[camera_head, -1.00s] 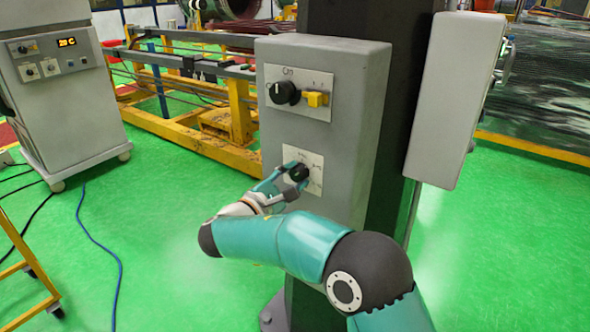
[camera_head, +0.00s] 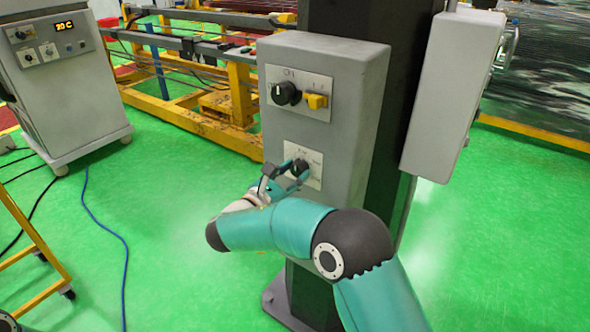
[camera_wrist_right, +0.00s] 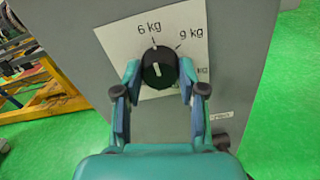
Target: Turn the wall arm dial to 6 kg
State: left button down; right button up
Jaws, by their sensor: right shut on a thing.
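The wall arm dial is a round black knob (camera_wrist_right: 159,68) with a white pointer mark, on a white plate (camera_wrist_right: 123,47) of the grey box. In the wrist view the plate reads 6 kg above the knob, 9 kg to its upper right, and another partly hidden kg label at right. The pointer mark is close to upright, toward the 6 kg side. My right gripper (camera_wrist_right: 158,75) is shut on the dial, one finger on each side. In the head view the dial (camera_head: 300,168) sits on the box's lower plate.
Above the dial, the grey box (camera_head: 350,130) carries a black switch (camera_head: 285,93) marked ON and a yellow switch (camera_head: 316,101). A dark column stands behind it, with a second grey box (camera_head: 450,95) at right. A wheeled cabinet (camera_head: 60,90) stands at left.

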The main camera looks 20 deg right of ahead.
jog(key=shift+a+f, duration=0.15)
jog(key=shift+f, duration=0.3)
jog(key=o, duration=1.1)
jog(key=shift+o, duration=0.2)
jog(key=shift+r, duration=0.2)
jog(key=v, duration=1.2)
jog(key=shift+f, duration=0.1)
